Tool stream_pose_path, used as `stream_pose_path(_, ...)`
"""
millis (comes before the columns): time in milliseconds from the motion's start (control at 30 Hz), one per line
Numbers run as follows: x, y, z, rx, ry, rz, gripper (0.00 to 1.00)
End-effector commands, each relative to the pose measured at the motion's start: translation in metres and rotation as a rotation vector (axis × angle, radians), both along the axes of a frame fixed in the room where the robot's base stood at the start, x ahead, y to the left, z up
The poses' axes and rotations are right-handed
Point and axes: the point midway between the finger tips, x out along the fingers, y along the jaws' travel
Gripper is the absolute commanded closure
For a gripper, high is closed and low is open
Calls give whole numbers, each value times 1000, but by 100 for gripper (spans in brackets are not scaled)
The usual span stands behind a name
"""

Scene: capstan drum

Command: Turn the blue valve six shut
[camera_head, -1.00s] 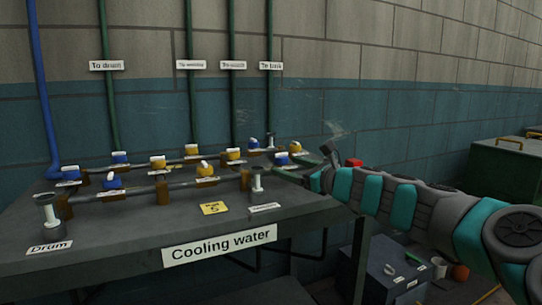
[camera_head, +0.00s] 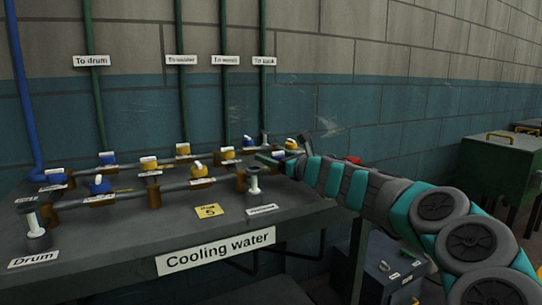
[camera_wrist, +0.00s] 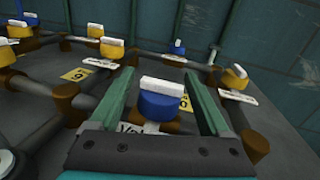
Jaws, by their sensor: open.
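In the wrist view a blue valve (camera_wrist: 158,103) with a white bar handle on top stands between the two green fingers of my gripper (camera_wrist: 158,78). The bar lies left to right across the picture. The fingers are open, one on each side of the valve, with no clear grip on it. The valve's label is mostly hidden by my gripper, so its number cannot be read. In the head view my gripper (camera_head: 268,159) is at the right end of the pipework, and its fingers are hard to make out.
Several yellow and blue valves, such as a yellow one (camera_wrist: 113,47) and a blue one (camera_wrist: 177,48), sit on pipes around my gripper. The grey bench (camera_head: 120,240) carries a "Cooling water" sign (camera_head: 216,250). A green box (camera_head: 497,168) stands to the right.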

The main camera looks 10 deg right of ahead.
Motion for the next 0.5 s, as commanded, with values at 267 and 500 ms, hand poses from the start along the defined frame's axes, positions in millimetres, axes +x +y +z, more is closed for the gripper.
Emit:
stream_pose_path(267,6,5,0,-1,0,1,20)
stream_pose_path(500,6,4,0,-1,0,1,32)
